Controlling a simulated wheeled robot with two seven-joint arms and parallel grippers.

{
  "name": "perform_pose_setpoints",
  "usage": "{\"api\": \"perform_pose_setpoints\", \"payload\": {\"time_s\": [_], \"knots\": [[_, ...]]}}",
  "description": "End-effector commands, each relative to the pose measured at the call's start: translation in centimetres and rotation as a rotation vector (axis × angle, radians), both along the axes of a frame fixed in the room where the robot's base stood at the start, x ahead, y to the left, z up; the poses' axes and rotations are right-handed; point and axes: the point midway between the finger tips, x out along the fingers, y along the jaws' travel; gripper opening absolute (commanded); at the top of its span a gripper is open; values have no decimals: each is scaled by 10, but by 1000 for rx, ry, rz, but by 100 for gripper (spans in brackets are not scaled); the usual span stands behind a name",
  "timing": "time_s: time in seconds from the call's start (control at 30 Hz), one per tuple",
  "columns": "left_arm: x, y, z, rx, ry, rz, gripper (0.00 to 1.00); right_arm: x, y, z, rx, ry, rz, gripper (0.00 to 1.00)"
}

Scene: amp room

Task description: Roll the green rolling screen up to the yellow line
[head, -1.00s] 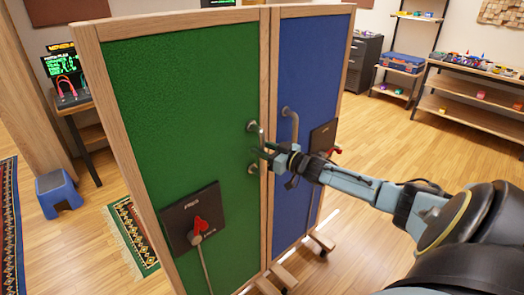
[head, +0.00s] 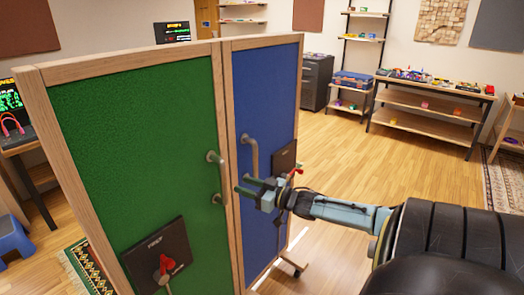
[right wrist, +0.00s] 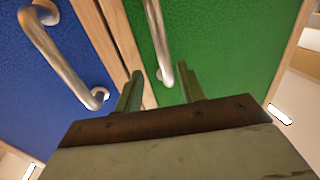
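The green rolling screen (head: 140,150) stands upright in a wooden frame at left, close beside a blue screen (head: 265,105). The green screen has a metal handle (head: 217,175) near its right edge and a dark plate with a red lever low down. My right gripper (head: 243,183) is just right of that handle, in front of the blue screen, apparently apart from the green handle. In the right wrist view my gripper (right wrist: 160,92) is open, with the green screen's handle (right wrist: 157,40) ahead, between the fingers in the picture. No yellow line shows. My left gripper is out of view.
The blue screen's handle (head: 250,155) is very close to my right gripper. A blue stool (head: 14,240) and a patterned rug (head: 85,268) lie at left. Shelves (head: 430,105) stand along the back right. The wooden floor (head: 350,150) right of the screens is clear.

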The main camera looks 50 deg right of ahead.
Motion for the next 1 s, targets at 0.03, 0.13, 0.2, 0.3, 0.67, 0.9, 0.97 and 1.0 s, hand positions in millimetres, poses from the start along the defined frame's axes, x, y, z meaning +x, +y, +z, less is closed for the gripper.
{"api": "perform_pose_setpoints", "payload": {"time_s": [0.03, 0.13, 0.2, 0.3, 0.67, 0.9, 0.97, 1.0], "knots": [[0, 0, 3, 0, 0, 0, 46, -9, -1, -1, 1, 5, 0, 39], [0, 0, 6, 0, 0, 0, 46, -23, -3, 0, 0, 4, 0, 39], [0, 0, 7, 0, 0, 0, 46, -31, -5, 0, 0, 4, -1, 39], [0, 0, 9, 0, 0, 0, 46, -40, -6, 0, 1, 2, -1, 39], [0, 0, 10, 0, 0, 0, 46, -50, -8, 0, 0, 0, -1, 39], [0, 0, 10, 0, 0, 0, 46, -50, -8, 0, 0, 0, -1, 39], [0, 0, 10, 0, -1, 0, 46, -50, -8, 0, 0, 0, -1, 39], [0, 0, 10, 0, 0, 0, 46, -50, -8, 0, 0, 0, -1, 39]]}}
